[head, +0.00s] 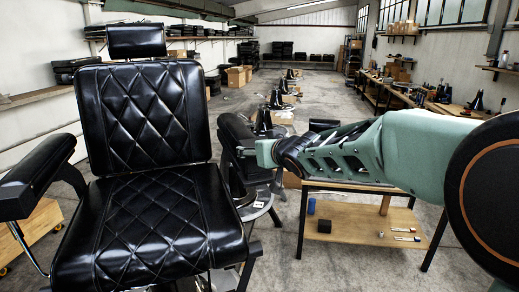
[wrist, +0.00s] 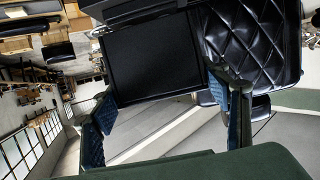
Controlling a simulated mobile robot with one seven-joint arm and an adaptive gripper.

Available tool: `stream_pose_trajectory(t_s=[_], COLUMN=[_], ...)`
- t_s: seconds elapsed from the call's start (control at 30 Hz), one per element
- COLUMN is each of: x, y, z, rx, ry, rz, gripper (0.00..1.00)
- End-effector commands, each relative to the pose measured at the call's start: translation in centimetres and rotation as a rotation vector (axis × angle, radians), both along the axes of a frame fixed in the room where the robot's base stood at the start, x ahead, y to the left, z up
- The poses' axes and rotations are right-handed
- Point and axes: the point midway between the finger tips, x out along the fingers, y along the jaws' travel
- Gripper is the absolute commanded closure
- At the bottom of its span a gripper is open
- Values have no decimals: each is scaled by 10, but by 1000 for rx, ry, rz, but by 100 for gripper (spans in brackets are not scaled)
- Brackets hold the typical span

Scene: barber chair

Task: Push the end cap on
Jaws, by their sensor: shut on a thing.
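The black barber chair (head: 146,115) with quilted seat and back fills the left of the head view. Its quilted part (wrist: 252,40) is at the upper right of the wrist view. My gripper (head: 243,151) is at the chair's right side, by a black padded armrest (head: 234,133). In the wrist view my gripper's (wrist: 160,108) blue-padded fingers stand wide apart. A flat, dark rectangular piece (wrist: 152,60), which looks like the end cap, spans between their tips, and they are shut on it. I cannot tell whether it touches the armrest; the contact is hidden.
A low wooden table (head: 362,228) stands under my arm, with a blue cylinder (head: 311,206) and small parts on its lower shelf. More chair bases (head: 276,100) line the aisle behind. A workbench (head: 420,98) runs along the right wall. Floor between is partly clear.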

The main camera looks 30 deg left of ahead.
Motion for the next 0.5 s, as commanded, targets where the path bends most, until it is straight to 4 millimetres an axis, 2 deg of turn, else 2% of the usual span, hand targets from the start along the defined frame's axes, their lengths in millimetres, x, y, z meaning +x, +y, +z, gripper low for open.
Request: stream_pose_trajectory(t_s=[0.5], x=[0], y=[0], z=[-14], rx=[1], ry=[-1], rz=[0], gripper=[60])
